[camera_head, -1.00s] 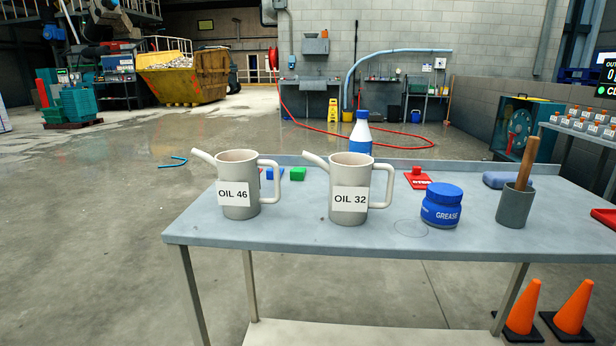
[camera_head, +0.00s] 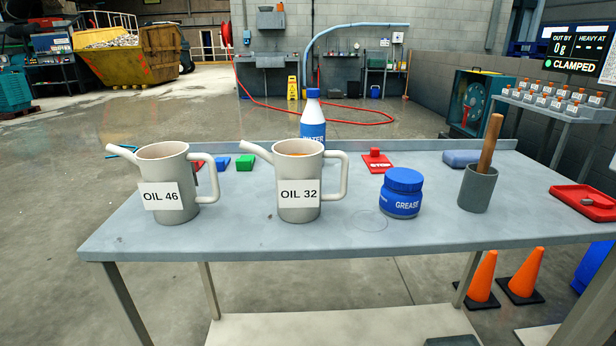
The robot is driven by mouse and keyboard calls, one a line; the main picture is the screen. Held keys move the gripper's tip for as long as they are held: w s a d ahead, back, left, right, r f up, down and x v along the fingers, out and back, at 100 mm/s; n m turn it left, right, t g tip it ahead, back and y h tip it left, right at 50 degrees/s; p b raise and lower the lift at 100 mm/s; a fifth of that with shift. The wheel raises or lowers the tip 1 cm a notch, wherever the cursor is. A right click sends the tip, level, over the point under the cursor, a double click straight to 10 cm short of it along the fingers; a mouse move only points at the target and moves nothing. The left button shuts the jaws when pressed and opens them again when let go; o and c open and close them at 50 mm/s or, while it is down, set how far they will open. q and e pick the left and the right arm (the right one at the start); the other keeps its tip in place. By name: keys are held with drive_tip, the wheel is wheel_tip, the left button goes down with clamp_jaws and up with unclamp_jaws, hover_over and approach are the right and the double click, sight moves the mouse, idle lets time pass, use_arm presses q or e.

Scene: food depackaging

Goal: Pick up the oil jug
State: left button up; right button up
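Two beige oil jugs with spouts to the left and handles to the right stand upright on the grey table (camera_head: 260,235). The left one is the OIL 46 jug (camera_head: 166,165). The right one is the OIL 32 jug (camera_head: 297,160), with some amber colour showing inside its mouth. Neither of my grippers is in the head view, and nothing touches either jug.
A water bottle (camera_head: 312,122) stands behind the OIL 32 jug. A blue grease tub (camera_head: 401,195), a grey pot (camera_head: 477,190) with a wooden handle, a red tray (camera_head: 583,205) and small coloured blocks (camera_head: 244,163) are also on the table. The front table edge is clear.

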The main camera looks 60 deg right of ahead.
drive_tip(key=shift+d, duration=0.15)
idle(0.3)
drive_tip(key=o, duration=1.1)
